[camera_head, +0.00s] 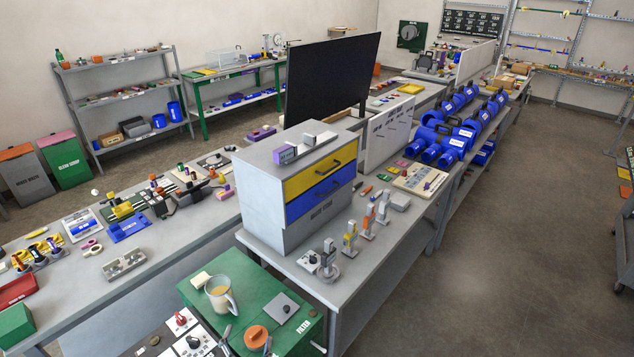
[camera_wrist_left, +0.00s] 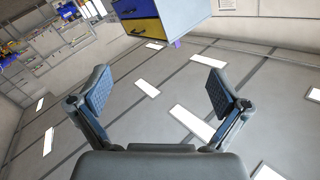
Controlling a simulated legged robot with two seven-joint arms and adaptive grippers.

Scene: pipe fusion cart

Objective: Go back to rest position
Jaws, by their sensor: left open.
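My left gripper (camera_wrist_left: 158,80) is open and empty in the left wrist view, its two blue-padded fingers wide apart with nothing between them. The wrist view is tilted, with bright light panels behind the fingers. In the head view, narrow grey parts at the bottom edge, by the green filter box, look like its fingers, but most of it is out of frame. My right gripper does not show in either view.
A grey cabinet with yellow and blue drawers (camera_head: 320,187) stands on the workbench beyond the green box (camera_head: 240,286), which bears a mug (camera_head: 219,296). The cabinet also shows in the wrist view (camera_wrist_left: 160,18). The floor on the right (camera_head: 510,230) is clear.

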